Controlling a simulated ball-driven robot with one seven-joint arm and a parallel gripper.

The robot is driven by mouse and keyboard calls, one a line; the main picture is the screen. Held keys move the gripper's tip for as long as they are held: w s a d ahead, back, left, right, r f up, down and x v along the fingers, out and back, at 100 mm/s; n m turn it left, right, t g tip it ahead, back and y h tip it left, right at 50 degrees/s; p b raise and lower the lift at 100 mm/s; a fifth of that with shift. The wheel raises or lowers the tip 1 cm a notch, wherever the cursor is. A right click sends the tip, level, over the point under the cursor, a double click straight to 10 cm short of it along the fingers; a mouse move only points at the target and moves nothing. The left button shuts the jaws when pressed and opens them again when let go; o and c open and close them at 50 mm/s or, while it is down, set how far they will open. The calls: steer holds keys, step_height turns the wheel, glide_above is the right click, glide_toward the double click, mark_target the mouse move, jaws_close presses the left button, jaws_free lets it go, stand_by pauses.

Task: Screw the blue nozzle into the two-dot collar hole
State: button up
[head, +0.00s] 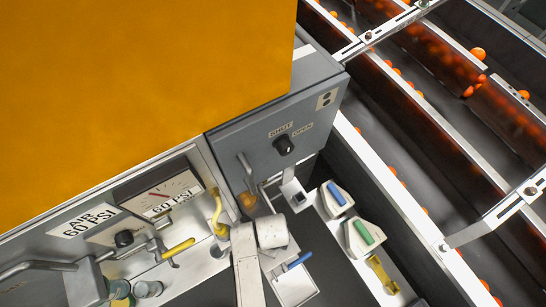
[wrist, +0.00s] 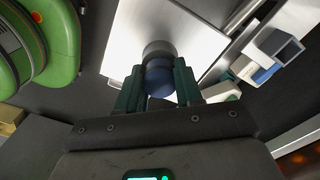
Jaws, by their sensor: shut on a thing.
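In the wrist view, my gripper (wrist: 158,90) is shut on the blue nozzle (wrist: 160,80), with one dark green finger on each side. Beyond the blue part is a round grey end (wrist: 158,48), in front of a pale plate (wrist: 185,30). I cannot tell whether the grey end belongs to the nozzle or a fitting. In the head view, my pale arm hides most of the gripper; a blue piece (head: 299,260) shows beside it, and I cannot tell if it is the nozzle. A two-dot label (head: 326,98) is on the grey cabinet. The collar hole is not clearly visible.
A SHUT/OPEN knob (head: 285,145) is on the cabinet front. Pale blocks with a blue insert (head: 336,193) and a green insert (head: 363,232) stand at right, near a yellow piece (head: 381,272). A yellow lever (head: 178,248) sticks out at left. Fruit conveyors run beyond the wall at right.

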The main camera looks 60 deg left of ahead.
steer(key=shift+m, duration=0.4)
steer(key=shift+m, duration=0.9)
steer(key=shift+m, duration=0.8)
steer(key=shift+m, duration=0.9)
